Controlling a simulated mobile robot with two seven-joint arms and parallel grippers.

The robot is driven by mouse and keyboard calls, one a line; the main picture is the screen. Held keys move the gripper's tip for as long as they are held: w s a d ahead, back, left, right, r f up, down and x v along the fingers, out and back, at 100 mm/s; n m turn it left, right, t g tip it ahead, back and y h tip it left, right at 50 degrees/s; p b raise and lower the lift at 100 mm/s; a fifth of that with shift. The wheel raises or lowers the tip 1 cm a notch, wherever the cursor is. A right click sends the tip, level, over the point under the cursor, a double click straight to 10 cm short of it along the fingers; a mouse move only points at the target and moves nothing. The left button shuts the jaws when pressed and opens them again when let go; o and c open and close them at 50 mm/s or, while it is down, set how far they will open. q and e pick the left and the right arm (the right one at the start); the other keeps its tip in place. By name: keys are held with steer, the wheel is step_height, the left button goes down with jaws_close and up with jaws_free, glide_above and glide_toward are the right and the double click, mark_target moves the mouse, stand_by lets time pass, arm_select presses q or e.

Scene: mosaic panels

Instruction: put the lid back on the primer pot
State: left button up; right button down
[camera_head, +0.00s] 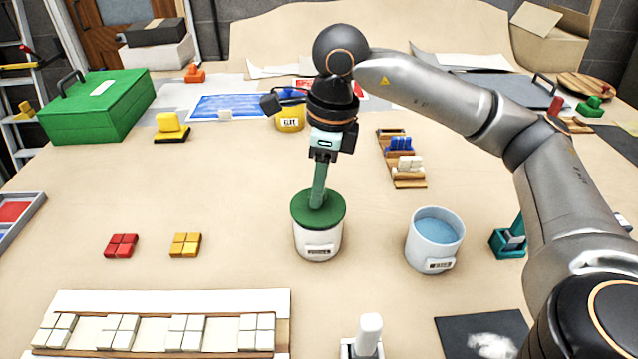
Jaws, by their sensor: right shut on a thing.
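The primer pot (318,242) is a white round pot with a small label, upright near the middle of the table. A green round lid (332,212) covers its top. The lid looks about level and lined up with the pot; I cannot tell whether it rests on the rim or hangs just above. My right gripper (318,204) points down over the lid's middle and is shut on the lid at its top. The pot's rim is hidden under the lid. My left gripper is not in view.
A pot of blue liquid (434,243) stands to the right, with a teal holder (508,243) beyond it. A yellow pot (290,118) stands behind. Red tiles (121,246) and yellow tiles (185,245) lie left. A tile panel (160,300) and a white-handled tool (368,335) are in front.

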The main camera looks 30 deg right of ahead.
stand_by(0.5)
steer(key=shift+f, duration=0.15)
steer(key=shift+b, duration=0.3)
stand_by(0.7)
steer(key=shift+c, duration=2.4)
jaws_free()
steer(key=shift+o, duration=0.4)
steer(key=o, duration=0.4)
steer(key=shift+r+p, duration=2.7)
steer(key=shift+r, duration=0.8)
